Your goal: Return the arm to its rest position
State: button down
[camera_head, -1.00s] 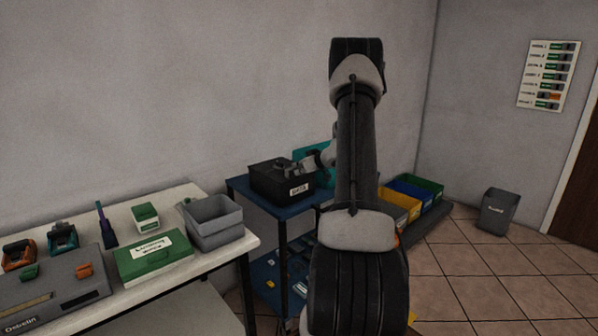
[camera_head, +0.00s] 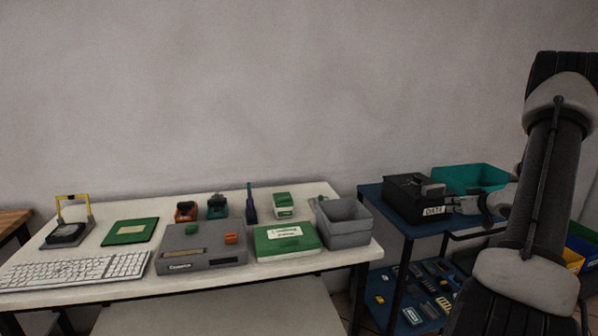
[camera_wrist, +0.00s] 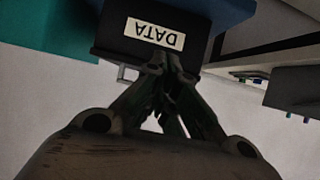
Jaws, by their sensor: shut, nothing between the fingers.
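My arm stands at the right of the head view. My gripper (camera_head: 462,204) is in front of the black box labelled DATA (camera_head: 411,197) on the blue cart. In the wrist view my gripper (camera_wrist: 168,66) is shut and empty, its fingertips together just below the DATA label of the black box (camera_wrist: 112,40). I cannot tell whether the fingertips touch the box. Part of the cart is hidden behind my arm.
The blue cart (camera_head: 370,192) also carries a teal bin (camera_head: 465,178), with several small parts on its lower shelf. Left of it, a white table (camera_head: 330,258) holds a grey bin (camera_head: 343,226), a green box (camera_head: 287,243), a grey console (camera_head: 200,248) and a keyboard (camera_head: 75,271).

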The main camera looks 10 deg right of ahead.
jog(key=s+a+f+m+g+y, duration=0.3)
jog(key=s+a+f+m, duration=0.1)
jog(key=s+a+m, duration=0.35)
jog(key=s+a+r+g+y, duration=0.25)
jog(key=s+a+r, duration=0.25)
jog(key=s+a, duration=0.3)
jog(key=s+a+r+n+g+h, duration=0.2)
jog(key=s+a+r+n+h, duration=0.4)
jog(key=s+a+r, duration=1.1)
notch_tip(320, 180, up, 3)
jog(key=shift+s+a+n, duration=0.3)
jog(key=shift+s+n, duration=0.25)
jog(key=shift+s, duration=0.05)
jog(key=shift+g, duration=0.35)
